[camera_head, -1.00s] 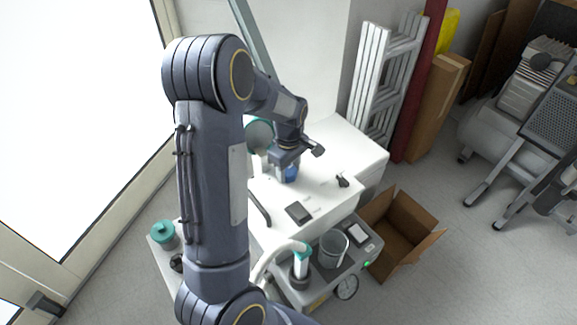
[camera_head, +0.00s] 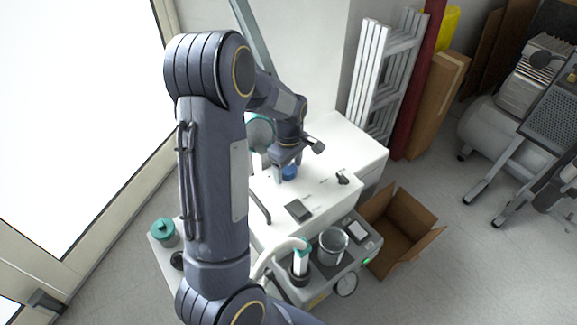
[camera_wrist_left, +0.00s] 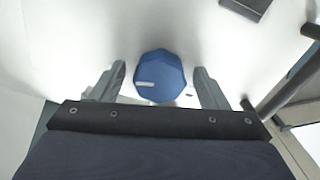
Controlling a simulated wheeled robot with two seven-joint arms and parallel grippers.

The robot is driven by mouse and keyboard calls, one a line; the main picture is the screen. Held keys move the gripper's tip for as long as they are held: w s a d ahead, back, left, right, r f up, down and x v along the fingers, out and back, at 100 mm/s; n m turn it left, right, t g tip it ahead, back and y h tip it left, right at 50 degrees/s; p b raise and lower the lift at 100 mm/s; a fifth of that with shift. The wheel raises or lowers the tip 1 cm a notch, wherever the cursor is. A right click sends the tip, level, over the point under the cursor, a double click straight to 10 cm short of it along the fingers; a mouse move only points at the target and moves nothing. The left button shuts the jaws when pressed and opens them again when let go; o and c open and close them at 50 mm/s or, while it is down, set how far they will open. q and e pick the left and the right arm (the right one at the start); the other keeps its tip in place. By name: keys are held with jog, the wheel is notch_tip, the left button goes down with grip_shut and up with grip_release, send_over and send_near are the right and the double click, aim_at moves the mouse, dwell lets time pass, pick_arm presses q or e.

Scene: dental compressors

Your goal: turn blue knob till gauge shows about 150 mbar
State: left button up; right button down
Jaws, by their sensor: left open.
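The blue knob (camera_head: 290,172) sits on the white top of the machine (camera_head: 325,199). In the left wrist view the knob (camera_wrist_left: 159,77) is faceted, with a white mark pointing left. My left gripper (camera_head: 284,173) is open, with one finger on each side of the knob. In the wrist view its fingertips (camera_wrist_left: 158,80) show gaps to the knob on both sides. A round gauge (camera_head: 346,284) is on the lower front of the cart, too small to read. The right gripper is not in view.
A clear jar (camera_head: 332,247) stands on the grey cart. An open cardboard box (camera_head: 402,230) lies on the floor to the right.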

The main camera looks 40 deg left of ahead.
aim_at(289, 168)
pick_arm(q)
notch_tip(289, 168, up, 8)
jog(key=p, duration=0.2)
jog(key=shift+p, duration=0.4)
jog(key=shift+f, duration=0.1)
jog(key=s+d+r+m+t+h, duration=0.25)
jog(key=s+d+r+m, duration=0.25)
jog(key=s+d+m, duration=0.4)
jog(key=s+d+r+m+t+h, duration=0.1)
jog(key=s+d+r+m+t, duration=0.2)
jog(key=s+d+r+m, duration=0.55)
notch_tip(289, 168, up, 21)
jog(key=s+a+n+p, duration=0.1)
jog(key=s+p, duration=0.2)
jog(key=p, duration=2.1)
jog(key=shift+a, duration=0.25)
jog(key=shift+n, duration=0.25)
